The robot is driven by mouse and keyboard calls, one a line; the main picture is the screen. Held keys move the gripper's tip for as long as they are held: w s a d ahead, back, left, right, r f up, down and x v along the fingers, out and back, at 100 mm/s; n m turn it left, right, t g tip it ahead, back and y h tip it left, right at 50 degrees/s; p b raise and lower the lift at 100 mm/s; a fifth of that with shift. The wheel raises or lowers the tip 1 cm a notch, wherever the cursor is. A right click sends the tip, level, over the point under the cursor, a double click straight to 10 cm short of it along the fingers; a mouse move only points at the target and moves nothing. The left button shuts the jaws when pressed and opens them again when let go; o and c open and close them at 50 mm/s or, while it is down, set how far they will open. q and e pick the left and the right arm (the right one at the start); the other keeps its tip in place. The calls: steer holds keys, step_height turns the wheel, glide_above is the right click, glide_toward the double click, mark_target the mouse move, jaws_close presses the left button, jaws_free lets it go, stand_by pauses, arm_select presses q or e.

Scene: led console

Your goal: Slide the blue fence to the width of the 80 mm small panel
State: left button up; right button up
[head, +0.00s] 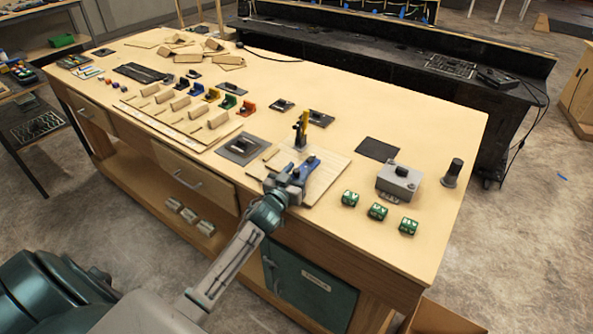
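A blue part, which looks like the blue fence (308,165), stands on a pale wooden board (328,184) near the front of the workbench. My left gripper (291,177) is at the board's front left, right beside the blue part. It hides part of it, and I cannot tell whether the fingers touch it or are closed. I cannot make out which piece is the 80 mm small panel. My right gripper is not in view.
A dark grey plate (240,149) lies left of the board. Small green blocks (378,211), a grey box with a black knob (398,181) and a black cylinder (453,173) stand to the right. Several wooden pieces and coloured blocks fill the left. The bench's back right is clear.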

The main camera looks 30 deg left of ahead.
arm_select(q)
jaws_close()
steer(key=shift+a+f+b, duration=0.1)
steer(key=shift+a+b, duration=0.2)
steer(key=shift+a, duration=0.15)
steer(key=shift+w+a+b, duration=0.1)
steer(key=shift+a+b, duration=0.25)
steer(key=shift+a, duration=0.4)
steer(key=shift+d+r, duration=0.1)
steer(key=shift+r, duration=0.1)
steer(key=shift+c, duration=1.9)
jaws_free()
steer(key=o, duration=0.4)
steer(key=shift+c, duration=0.2)
steer(key=shift+a+f, duration=0.1)
steer(key=shift+a, duration=0.15)
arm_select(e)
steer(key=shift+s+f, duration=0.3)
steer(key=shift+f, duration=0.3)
